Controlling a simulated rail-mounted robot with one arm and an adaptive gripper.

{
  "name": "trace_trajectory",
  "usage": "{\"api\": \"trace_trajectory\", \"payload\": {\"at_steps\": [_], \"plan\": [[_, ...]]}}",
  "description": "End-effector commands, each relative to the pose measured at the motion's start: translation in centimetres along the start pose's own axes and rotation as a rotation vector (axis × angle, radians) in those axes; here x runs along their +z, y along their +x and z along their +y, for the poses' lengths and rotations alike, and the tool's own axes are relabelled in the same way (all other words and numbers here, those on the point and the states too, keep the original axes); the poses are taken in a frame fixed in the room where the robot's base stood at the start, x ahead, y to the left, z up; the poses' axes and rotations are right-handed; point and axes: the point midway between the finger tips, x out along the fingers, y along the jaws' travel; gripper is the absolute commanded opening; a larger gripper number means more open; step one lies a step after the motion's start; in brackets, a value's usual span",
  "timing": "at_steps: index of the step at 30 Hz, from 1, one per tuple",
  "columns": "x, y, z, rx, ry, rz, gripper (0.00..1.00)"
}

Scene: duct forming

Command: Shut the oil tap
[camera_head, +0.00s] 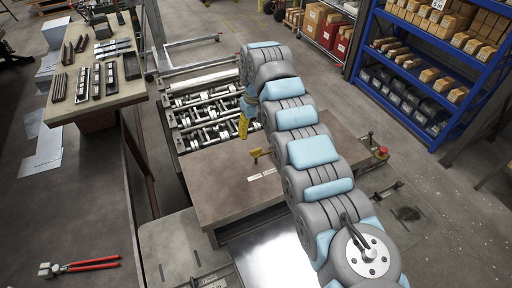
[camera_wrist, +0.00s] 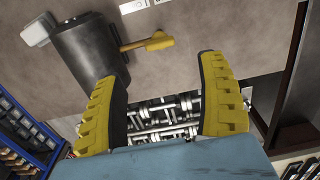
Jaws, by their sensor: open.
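The oil tap's yellow lever (camera_wrist: 148,43) sticks out from the side of a dark cylinder (camera_wrist: 88,48) in the wrist view. In the head view the lever (camera_head: 257,153) shows on the brown machine top, just left of my arm; the cylinder is hidden there behind the arm. My gripper (camera_wrist: 158,72) has two yellow ribbed fingers spread wide, with nothing between them. In the wrist view the lever lies beyond the fingertips, near the middle, apart from both. In the head view my gripper (camera_head: 244,126) is above the machine, up and left of the lever, partly hidden by my wrist.
The machine's open bay of metal rollers (camera_head: 215,112) lies behind the flat machine top (camera_head: 225,188). A red emergency button (camera_head: 381,152) is right of my arm. A tool table (camera_head: 105,90) stands at left, a blue shelf (camera_head: 440,85) at right. Red-handled snips (camera_head: 80,266) lie front left.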

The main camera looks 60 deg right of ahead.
Motion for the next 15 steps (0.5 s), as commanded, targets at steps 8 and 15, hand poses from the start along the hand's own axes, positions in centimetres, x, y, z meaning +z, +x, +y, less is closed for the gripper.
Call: {"api": "trace_trajectory", "payload": {"at_steps": [8,15], "plan": [[0.1,4.9,-0.1,-0.002,-0.001,-0.005,0.74],[0.0,8.2,-0.1,-0.002,-0.002,-0.001,0.74]]}}
